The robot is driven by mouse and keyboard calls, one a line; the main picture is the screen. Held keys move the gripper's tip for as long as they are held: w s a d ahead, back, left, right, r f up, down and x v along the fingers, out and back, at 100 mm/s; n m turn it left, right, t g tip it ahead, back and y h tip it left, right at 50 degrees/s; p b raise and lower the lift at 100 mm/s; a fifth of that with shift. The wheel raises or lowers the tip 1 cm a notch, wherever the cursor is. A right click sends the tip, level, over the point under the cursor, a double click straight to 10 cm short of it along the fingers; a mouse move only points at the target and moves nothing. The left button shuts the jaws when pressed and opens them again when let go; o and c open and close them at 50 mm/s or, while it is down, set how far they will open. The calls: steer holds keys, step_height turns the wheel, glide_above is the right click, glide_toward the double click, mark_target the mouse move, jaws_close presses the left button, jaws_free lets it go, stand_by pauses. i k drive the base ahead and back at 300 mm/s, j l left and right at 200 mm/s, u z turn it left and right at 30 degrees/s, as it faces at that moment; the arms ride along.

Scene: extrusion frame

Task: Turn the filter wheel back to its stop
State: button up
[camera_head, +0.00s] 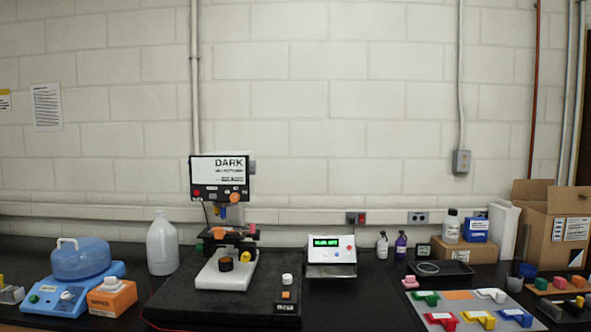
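A microscope-like instrument with a white base (212,279) stands on a black mat left of centre in the head view. Its upper box carries a sign panel (219,168) reading "DARK", with small coloured knobs below it, among them an orange knob (235,197). A blue part hangs under the box, above a stage with orange, pink and green bits. A black knob (226,264) and a yellow knob (245,257) sit low on the front. Which part is the filter wheel, and its angle, I cannot tell at this size. My gripper is not in view.
A display unit (331,250) with green text stands right of the instrument. A small control box (287,297) with a white knob sits at the mat's front right. A white jug (162,243) and a blue-lidded device (80,262) stand left. Coloured parts lie on a grey board (459,301) at right.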

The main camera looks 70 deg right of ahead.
mark_target(252, 164)
steer(key=k+j+z, duration=0.1)
steer(key=z, duration=0.4)
steer(key=k+j+z, duration=0.15)
steer(key=z, duration=0.3)
steer(key=k+z, duration=0.15)
steer(key=z, duration=0.35)
steer(key=k+z, duration=0.15)
steer(key=z, duration=0.35)
steer(key=k+l, duration=0.1)
steer(key=i+l, duration=0.45)
steer(key=i, duration=0.2)
steer(key=i+l+u, duration=0.1)
steer(key=i+l, duration=0.35)
steer(key=i, duration=0.25)
